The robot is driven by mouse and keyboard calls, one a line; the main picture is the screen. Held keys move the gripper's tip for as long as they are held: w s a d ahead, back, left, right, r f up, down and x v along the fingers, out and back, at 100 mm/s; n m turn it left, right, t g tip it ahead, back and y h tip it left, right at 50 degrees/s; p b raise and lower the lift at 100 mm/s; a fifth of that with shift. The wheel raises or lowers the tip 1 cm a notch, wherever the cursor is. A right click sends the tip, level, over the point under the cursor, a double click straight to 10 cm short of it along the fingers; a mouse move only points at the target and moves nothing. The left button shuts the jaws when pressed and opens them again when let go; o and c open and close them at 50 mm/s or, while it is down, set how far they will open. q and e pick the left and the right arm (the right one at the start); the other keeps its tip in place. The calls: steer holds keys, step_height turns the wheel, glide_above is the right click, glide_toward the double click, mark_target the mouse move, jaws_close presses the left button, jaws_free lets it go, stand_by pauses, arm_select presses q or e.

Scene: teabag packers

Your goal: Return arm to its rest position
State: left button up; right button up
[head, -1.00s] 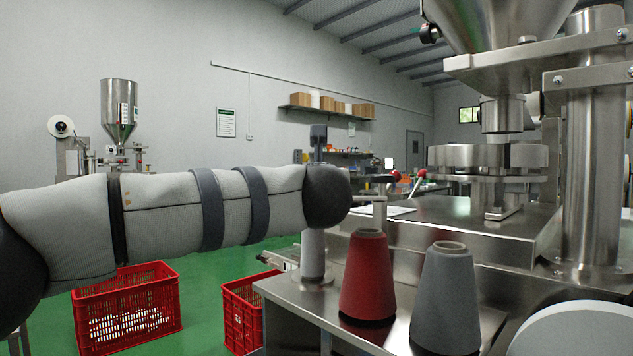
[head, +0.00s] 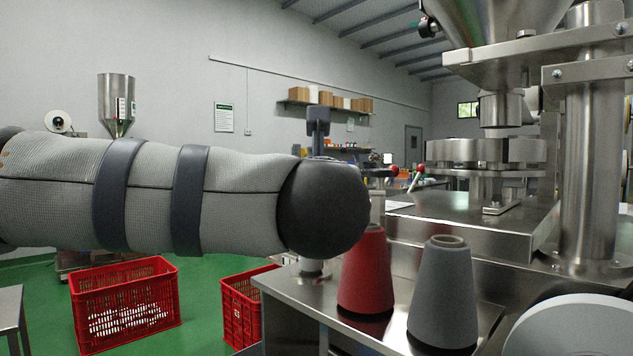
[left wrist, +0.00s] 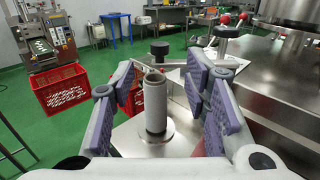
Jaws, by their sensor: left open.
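My left arm (head: 235,195) reaches in from the left of the head view, ending in a large black joint (head: 325,208). A dark piece (head: 318,122) shows above that joint and moves with the arm; most of the hand is hidden. In the left wrist view my left gripper (left wrist: 159,72) is open, its purple-padded fingers wide apart. A pale upright spool (left wrist: 155,105) appears between them in the picture, standing on a round base; its distance from the fingers is hard to tell. Nothing is held. My right gripper is not in view.
A red cone (head: 365,275) and a grey cone (head: 443,290) stand close by on the metal table (head: 285,290). A steel packing machine (head: 475,235) fills the right. Red crates (head: 125,310) (head: 240,305) stand on the green floor. There is open air above the crates.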

arm_select(q)
steer(key=shift+s, duration=0.65)
steer(key=shift+f, duration=0.1)
